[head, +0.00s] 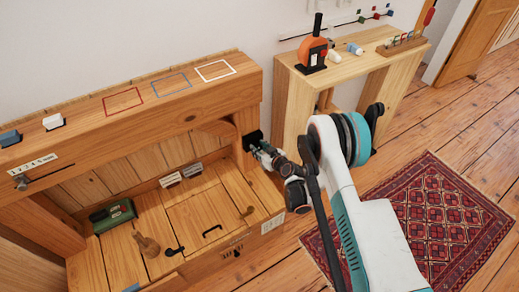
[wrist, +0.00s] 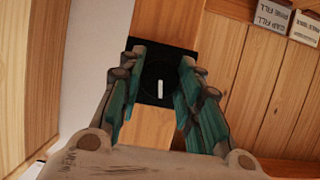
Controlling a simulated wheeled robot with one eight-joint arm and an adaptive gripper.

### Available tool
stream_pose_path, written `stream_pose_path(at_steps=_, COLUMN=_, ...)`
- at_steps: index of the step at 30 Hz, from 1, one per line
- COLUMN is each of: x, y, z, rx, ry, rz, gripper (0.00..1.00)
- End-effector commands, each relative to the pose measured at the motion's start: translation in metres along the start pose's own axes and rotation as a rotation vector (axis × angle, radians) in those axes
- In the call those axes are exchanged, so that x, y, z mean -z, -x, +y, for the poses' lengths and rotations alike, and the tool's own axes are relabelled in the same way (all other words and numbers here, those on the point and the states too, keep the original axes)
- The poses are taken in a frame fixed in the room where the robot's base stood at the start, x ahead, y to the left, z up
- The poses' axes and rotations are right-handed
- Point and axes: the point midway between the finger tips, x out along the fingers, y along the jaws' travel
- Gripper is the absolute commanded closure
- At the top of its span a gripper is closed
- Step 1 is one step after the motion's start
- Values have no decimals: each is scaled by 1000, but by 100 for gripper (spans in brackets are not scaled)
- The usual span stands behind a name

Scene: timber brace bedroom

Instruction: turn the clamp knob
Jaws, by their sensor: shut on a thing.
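The clamp knob (wrist: 153,76) is a dark round knob with a white line, on a black square plate (wrist: 180,54). The line stands nearly upright in the wrist view. My gripper (wrist: 161,68) has a finger on each side of the knob and is shut on it. In the head view, my gripper (head: 262,149) reaches the black plate (head: 250,138) at the right end of the wooden bench. There the knob is mostly hidden behind my fingers.
The wooden bench (head: 190,105) holds a green object (head: 113,215), a wooden peg (head: 147,246) and black handles. A side table (head: 350,68) bearing an orange round object (head: 313,52) stands behind my arm. A red rug (head: 440,220) lies on the open floor at right.

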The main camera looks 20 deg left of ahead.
Motion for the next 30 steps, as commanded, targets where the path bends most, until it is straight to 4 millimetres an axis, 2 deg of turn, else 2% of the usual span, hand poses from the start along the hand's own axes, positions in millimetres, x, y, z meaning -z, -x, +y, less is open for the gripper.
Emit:
stream_pose_path(at_steps=7, x=0, y=0, z=1, rx=11, ry=-31, rz=1, gripper=92)
stream_pose_path(at_steps=18, x=0, y=0, z=2, rx=146, ry=-358, rz=-1, gripper=92)
stream_pose_path(at_steps=27, x=1, y=1, z=2, rx=153, ry=-373, rz=-1, gripper=92)
stream_pose_path(at_steps=28, x=1, y=1, z=2, rx=153, ry=-373, rz=-1, gripper=64)
stream_pose_path(at_steps=30, x=1, y=1, z=2, rx=153, ry=-373, rz=-1, gripper=48)
